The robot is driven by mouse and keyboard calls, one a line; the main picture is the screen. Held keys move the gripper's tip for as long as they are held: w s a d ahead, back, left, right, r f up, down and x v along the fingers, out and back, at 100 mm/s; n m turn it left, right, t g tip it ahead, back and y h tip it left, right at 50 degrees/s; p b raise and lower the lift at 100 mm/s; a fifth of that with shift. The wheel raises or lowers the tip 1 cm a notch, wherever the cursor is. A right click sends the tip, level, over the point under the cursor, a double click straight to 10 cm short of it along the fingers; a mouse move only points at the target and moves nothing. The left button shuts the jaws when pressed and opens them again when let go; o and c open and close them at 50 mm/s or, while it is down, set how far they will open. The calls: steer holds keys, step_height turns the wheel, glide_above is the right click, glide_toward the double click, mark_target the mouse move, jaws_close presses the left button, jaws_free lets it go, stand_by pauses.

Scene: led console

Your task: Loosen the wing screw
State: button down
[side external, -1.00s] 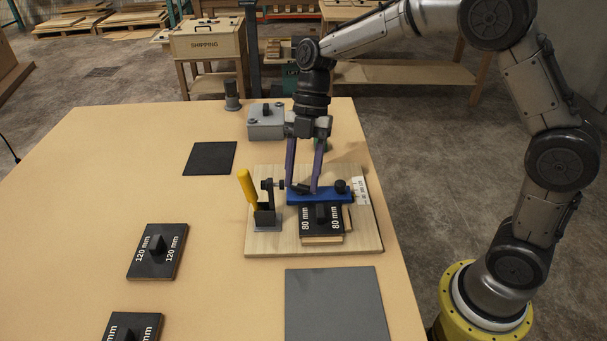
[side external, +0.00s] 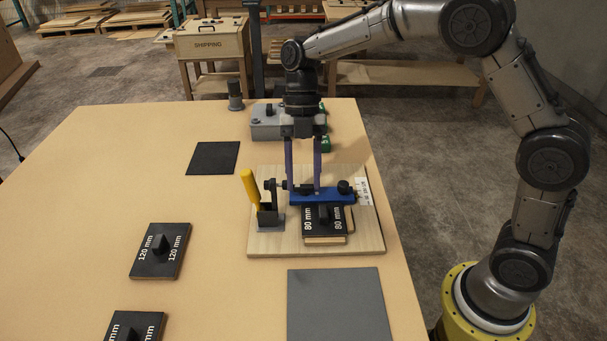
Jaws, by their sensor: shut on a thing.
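A blue bar (side external: 330,197) lies across the back of a wooden board (side external: 270,243). The wing screw (side external: 304,188) is a small dark piece on the left part of the bar, mostly hidden by my fingers. My gripper (side external: 304,187) points straight down, with one purple finger on each side of the screw, shut on it. A black 80 mm plate (side external: 327,226) with a centre knob lies just in front of the bar. A black round knob (side external: 344,187) stands at the bar's right end.
A yellow-handled clamp (side external: 250,186) stands just left of the bar, close to my fingers. A grey box (side external: 267,128) is behind the board. A 120 mm plate (side external: 143,263), a dark square pad (side external: 212,158) and a grey mat (side external: 339,311) lie around it. The table's left side is mostly clear.

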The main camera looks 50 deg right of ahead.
steer(key=shift+s+f, duration=0.15)
steer(key=shift+f, duration=0.1)
steer(key=shift+c, duration=1.6)
jaws_free()
steer(key=shift+r, duration=0.1)
steer(key=shift+r, duration=0.1)
steer(key=v, duration=1.3)
steer(key=shift+r, duration=0.4)
steer(key=shift+d+r, duration=0.1)
